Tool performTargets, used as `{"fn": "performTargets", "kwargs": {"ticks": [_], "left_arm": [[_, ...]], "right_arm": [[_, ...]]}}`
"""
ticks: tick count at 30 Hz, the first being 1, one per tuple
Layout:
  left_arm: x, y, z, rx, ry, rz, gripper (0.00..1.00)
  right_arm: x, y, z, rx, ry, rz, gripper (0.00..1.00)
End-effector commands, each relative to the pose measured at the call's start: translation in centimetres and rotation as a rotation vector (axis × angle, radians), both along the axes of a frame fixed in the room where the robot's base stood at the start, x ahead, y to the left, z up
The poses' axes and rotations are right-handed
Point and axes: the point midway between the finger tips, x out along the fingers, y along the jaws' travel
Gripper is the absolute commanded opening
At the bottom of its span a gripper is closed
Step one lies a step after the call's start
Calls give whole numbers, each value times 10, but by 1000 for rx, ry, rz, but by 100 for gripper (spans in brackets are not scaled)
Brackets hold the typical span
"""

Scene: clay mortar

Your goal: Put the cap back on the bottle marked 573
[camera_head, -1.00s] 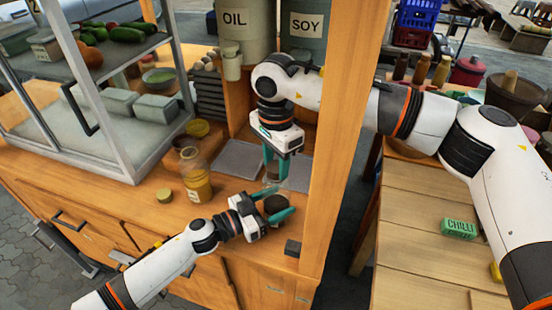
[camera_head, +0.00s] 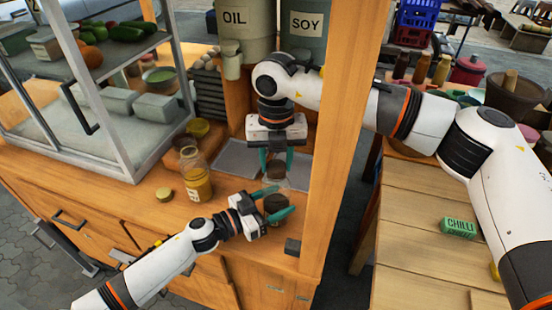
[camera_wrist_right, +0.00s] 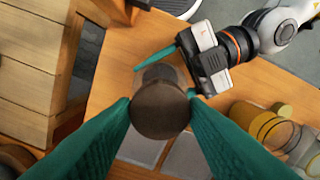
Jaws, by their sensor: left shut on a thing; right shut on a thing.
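The bottle (camera_head: 275,203) is a clear glass jar with dark contents, standing on the wooden counter. No number is readable on it. My left gripper (camera_head: 277,215) is shut on it from the left side, low on its body. My right gripper (camera_head: 276,166) points down and is shut on a brown round cap (camera_head: 275,173), above the bottle's neck. In the right wrist view the cap (camera_wrist_right: 160,110) sits between the fingertips and covers much of the bottle (camera_wrist_right: 160,74) below. I cannot tell whether the cap touches the rim.
A jar with yellow contents (camera_head: 195,178) stands open to the left, with a yellow cap (camera_head: 164,194) near it. A wooden post (camera_head: 345,130) rises close to the right. Grey trays (camera_head: 238,158) lie behind. A small dark block (camera_head: 293,247) sits at the counter's front edge.

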Motion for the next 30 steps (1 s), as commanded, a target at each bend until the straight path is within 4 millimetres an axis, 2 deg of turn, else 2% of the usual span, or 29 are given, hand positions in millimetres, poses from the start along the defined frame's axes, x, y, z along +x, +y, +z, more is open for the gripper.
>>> {"fn": "performTargets", "kwargs": {"ticks": [15, 21, 25, 30], "left_arm": [[0, 0, -1, 1, 0, -1, 0], [-1, 0, -1, 1, 1, -1, 0], [-1, 0, -1, 1, 1, -1, 0], [-1, 0, -1, 2, 1, -1, 0]], "right_arm": [[0, -1, 0, 2, -1, -1171, 19], [0, -2, 0, 2, -1, -1575, 19], [-1, -2, 0, 2, -1, -1724, 19], [0, -2, 0, 1, -1, -1776, 19]]}}
